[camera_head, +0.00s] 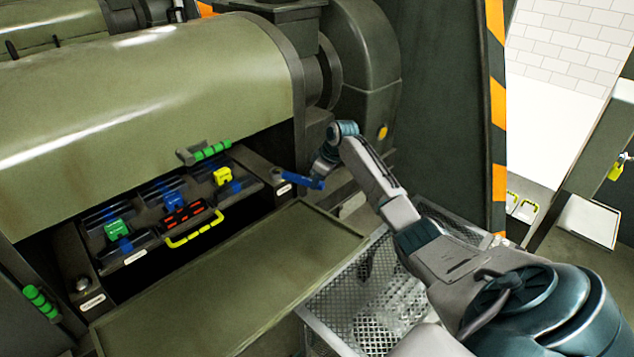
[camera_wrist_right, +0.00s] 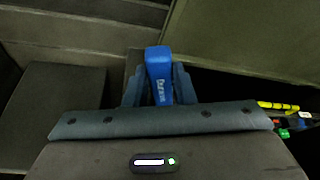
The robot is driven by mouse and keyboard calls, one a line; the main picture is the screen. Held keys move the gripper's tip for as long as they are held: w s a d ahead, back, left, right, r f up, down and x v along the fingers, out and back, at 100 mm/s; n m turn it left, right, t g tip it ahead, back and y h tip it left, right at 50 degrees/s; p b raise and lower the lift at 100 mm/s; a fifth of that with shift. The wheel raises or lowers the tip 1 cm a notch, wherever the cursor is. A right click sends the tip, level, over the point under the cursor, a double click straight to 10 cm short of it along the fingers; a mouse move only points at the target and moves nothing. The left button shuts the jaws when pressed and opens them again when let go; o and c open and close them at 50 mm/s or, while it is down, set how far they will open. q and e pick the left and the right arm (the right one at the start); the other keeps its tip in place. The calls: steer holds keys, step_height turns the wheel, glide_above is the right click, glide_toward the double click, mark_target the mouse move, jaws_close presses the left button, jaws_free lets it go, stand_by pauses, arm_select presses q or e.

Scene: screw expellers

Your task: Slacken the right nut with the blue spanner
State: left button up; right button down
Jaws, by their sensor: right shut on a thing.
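The blue spanner (camera_head: 302,180) is held at its handle by my right gripper (camera_head: 323,177). Its far end reaches left to the right nut (camera_head: 279,173), on the dark plate right of the open bay. The nut is small and partly covered; I cannot tell whether the spanner's jaw is around it or only beside it. In the right wrist view the blue handle (camera_wrist_right: 159,75) sits between the two fingers (camera_wrist_right: 159,88), and the spanner's head and the nut are hidden. My left gripper is not in view.
A left nut (camera_head: 82,284) sits at the bay's other side. The bay holds blocks with green, blue, red and yellow parts and a yellow handle (camera_head: 195,229). A flat olive panel (camera_head: 225,285) juts out in front. A mesh platform (camera_head: 345,320) lies below my right arm.

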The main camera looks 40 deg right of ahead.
steer(key=shift+w+d+n+b, duration=0.25)
steer(key=shift+d+n+b, duration=0.1)
steer(key=shift+d+b, duration=0.1)
steer(key=shift+w+d+n+b, duration=0.2)
steer(key=shift+d+n+b, duration=0.15)
steer(key=shift+d+b, duration=0.1)
steer(key=shift+r, duration=0.15)
steer(key=shift+s+a+m+p, duration=0.25)
steer(key=shift+a+m+p, duration=0.25)
steer(key=shift+p, duration=0.75)
steer(key=shift+a, duration=0.1)
